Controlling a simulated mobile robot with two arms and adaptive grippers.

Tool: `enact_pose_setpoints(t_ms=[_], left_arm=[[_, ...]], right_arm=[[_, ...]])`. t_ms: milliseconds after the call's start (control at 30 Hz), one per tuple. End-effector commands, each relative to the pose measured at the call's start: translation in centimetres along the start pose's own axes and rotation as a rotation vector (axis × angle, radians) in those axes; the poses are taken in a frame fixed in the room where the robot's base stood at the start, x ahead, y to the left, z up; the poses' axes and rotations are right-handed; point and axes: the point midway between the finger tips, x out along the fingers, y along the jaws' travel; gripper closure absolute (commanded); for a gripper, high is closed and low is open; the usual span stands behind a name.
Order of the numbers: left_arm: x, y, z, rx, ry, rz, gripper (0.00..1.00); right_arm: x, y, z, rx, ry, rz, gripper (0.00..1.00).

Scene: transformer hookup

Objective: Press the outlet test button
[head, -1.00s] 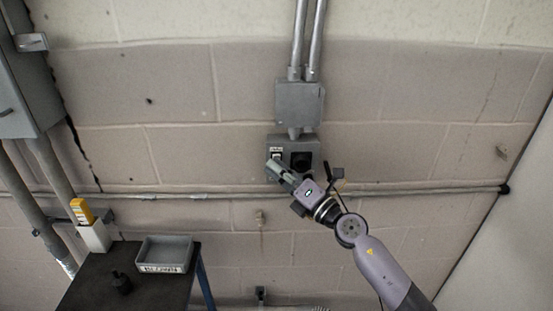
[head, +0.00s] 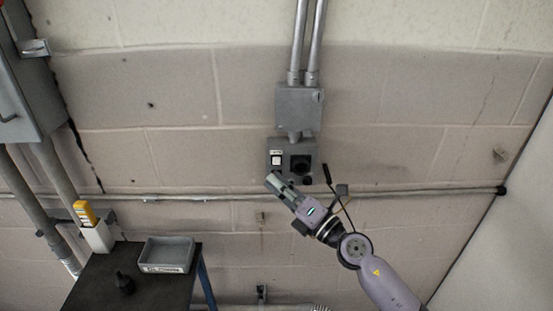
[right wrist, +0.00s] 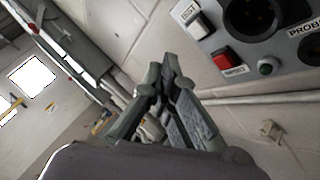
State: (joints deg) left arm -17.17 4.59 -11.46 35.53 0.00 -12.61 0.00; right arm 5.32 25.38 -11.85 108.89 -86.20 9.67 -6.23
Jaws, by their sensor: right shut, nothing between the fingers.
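A grey outlet box (head: 284,146) is fixed to the block wall in the head view. Its white test button (head: 276,160) is at the left of a round black socket (head: 301,163). The right wrist view shows the button (right wrist: 200,27) under a partly visible label, with the box (right wrist: 245,55) at upper right. My right gripper (head: 271,180) is shut and empty, its tips just below the button in the head view. In the right wrist view the closed fingers (right wrist: 170,62) are left of the button, with a visible gap. I cannot tell whether the button is pressed in.
A red switch (right wrist: 226,60) and a green lamp (right wrist: 265,67) are below the button. A horizontal pipe (head: 220,197) runs along the wall below the box. A dark table (head: 95,285) with a grey tray (head: 167,254) stands at lower left.

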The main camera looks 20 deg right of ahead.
Motion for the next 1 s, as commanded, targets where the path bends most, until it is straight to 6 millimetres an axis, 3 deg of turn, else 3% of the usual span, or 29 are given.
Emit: enact_pose_setpoints(t_ms=[267,833,933,1000], left_arm=[[-0.7,0.0,-0.1,0.000,0.000,0.000,0.72],[-0.6,0.0,-0.1,0.000,0.000,0.000,0.72],[-0.6,0.0,-0.1,0.000,0.000,0.000,0.72],[-0.5,0.0,0.0,0.000,0.000,0.000,0.72]], right_arm=[[-1.4,1.0,-1.0,0.001,-0.001,0.000,1.00],[-1.4,1.0,-1.0,0.001,-0.001,0.000,1.00],[-1.5,0.2,-1.2,0.023,-0.003,-0.015,1.00],[-1.9,-1.9,-1.6,0.080,-0.012,-0.050,1.00]])
